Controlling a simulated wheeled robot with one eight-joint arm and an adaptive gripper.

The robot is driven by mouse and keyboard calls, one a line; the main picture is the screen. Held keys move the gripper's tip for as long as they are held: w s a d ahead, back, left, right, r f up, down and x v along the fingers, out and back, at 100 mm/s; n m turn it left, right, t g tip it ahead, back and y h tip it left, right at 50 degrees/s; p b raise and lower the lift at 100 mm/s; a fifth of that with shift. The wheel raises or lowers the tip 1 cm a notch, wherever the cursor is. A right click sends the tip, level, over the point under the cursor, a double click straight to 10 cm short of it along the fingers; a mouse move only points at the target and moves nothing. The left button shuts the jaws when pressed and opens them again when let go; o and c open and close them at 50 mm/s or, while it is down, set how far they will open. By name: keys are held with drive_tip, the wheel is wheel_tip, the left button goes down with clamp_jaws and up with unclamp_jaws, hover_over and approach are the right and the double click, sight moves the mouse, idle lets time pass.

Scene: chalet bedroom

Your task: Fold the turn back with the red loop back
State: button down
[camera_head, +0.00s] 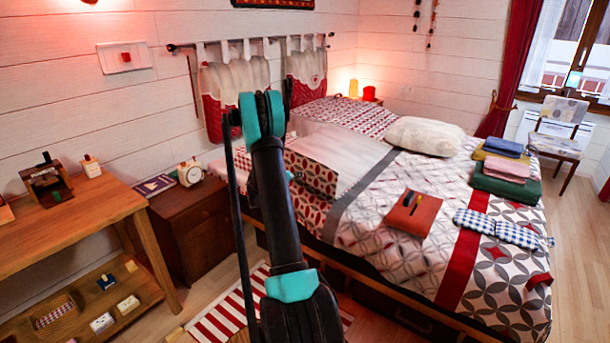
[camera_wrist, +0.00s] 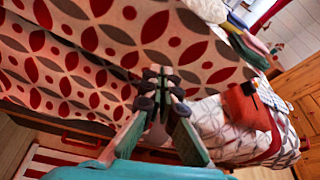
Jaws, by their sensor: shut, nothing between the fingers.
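The bed cover (camera_head: 385,225) has a red and grey petal pattern, with a grey band across it. A plain pale section (camera_head: 345,150) lies beyond the band, beside a patterned flap (camera_head: 312,174) at the bed's near left side. I cannot tell for certain which edge is the turn back, and I cannot make out a red loop. In the wrist view, my gripper (camera_wrist: 164,78) is shut and empty, its fingertips in front of petal-patterned cloth (camera_wrist: 95,45). I cannot tell whether they touch it.
An orange-red box (camera_head: 413,214), a checked cloth (camera_head: 497,228) and folded cloths (camera_head: 507,180) lie on the bed. A white pillow (camera_head: 425,135) is at the back. A bedside cabinet (camera_head: 190,225) with a clock and a wooden table (camera_head: 70,225) stand left.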

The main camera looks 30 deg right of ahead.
drive_tip(key=shift+v, duration=1.55)
drive_tip(key=shift+r, duration=0.1)
